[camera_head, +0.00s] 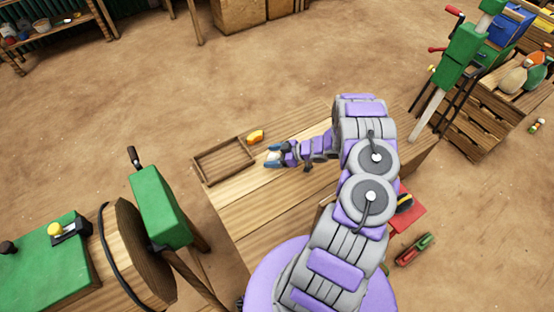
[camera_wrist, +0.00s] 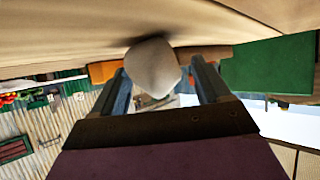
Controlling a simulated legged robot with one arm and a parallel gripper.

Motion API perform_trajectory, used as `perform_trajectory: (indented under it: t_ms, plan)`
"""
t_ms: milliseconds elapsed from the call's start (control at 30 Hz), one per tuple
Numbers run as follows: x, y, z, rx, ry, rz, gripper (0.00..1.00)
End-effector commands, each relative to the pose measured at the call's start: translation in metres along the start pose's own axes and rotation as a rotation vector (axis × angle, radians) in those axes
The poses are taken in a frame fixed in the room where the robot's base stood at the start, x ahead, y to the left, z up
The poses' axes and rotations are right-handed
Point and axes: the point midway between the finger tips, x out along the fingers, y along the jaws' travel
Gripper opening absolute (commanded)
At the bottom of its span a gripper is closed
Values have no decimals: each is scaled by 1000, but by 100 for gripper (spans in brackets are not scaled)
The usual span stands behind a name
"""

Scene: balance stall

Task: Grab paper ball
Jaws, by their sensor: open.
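The paper ball (camera_wrist: 153,68) is a pale, faceted lump against the wooden table surface in the wrist view. It shows between the two dark blue fingers of my gripper (camera_wrist: 160,82), closer to the left finger, with a gap to the right finger. I cannot tell whether it touches the left finger. In the head view my gripper (camera_head: 271,158) is low over the table, and a small whitish patch of the ball (camera_head: 274,148) shows at its fingertips. The gripper is open. The rest of the ball is hidden by the gripper in the head view.
A shallow wooden tray (camera_head: 222,180) lies left of my gripper on the table (camera_head: 262,215). A yellow-orange object (camera_head: 255,136) sits just beyond the gripper, near the tray's corner. A green machine (camera_head: 162,205) stands at the table's left. The near tabletop is clear.

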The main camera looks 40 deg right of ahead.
Motion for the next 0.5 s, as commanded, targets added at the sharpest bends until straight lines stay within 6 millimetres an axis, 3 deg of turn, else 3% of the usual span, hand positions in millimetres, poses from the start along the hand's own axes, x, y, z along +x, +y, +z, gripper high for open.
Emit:
perform_trajectory:
  t_ms: [300, 500]
  plan:
    - [2, 6, 6, 12, 9, -4, 76]
    - [2, 6, 6, 10, 9, -3, 57]
